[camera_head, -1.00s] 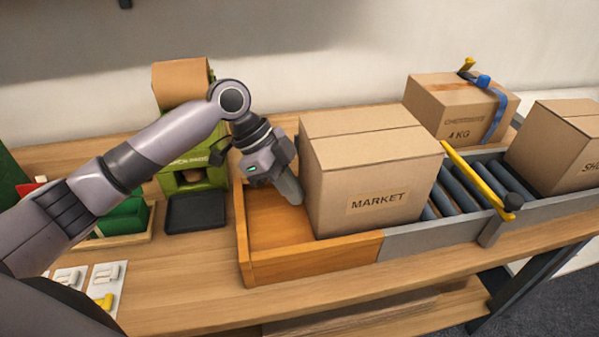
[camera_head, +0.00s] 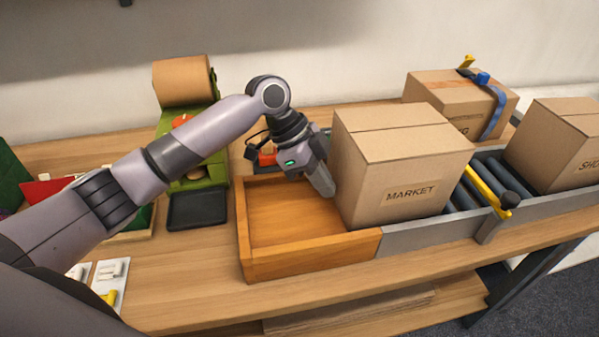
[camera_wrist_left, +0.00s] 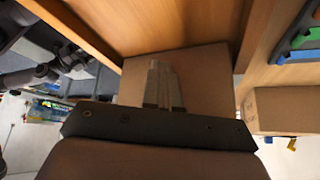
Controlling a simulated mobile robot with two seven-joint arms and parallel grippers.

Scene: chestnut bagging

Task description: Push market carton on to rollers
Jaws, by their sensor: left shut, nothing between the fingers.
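The market carton (camera_head: 400,165) is a closed brown box labelled MARKET. It stands upright, mostly on the grey-sided roller conveyor (camera_head: 430,232), with its left edge by the end of the wooden tray (camera_head: 290,262). My left gripper (camera_head: 326,188) is shut and empty, pointing down at the carton's left side, at or very near contact. In the left wrist view the shut fingers (camera_wrist_left: 163,85) lie in front of a brown carton face (camera_wrist_left: 195,70). Most rollers under the carton are hidden.
A yellow bar (camera_head: 487,190) crosses the rollers right of the carton. Another carton (camera_head: 555,145) stands beyond it, and a strapped carton (camera_head: 450,95) sits behind. A green dispenser with a paper roll (camera_head: 183,82) and a black tray (camera_head: 197,208) are at left.

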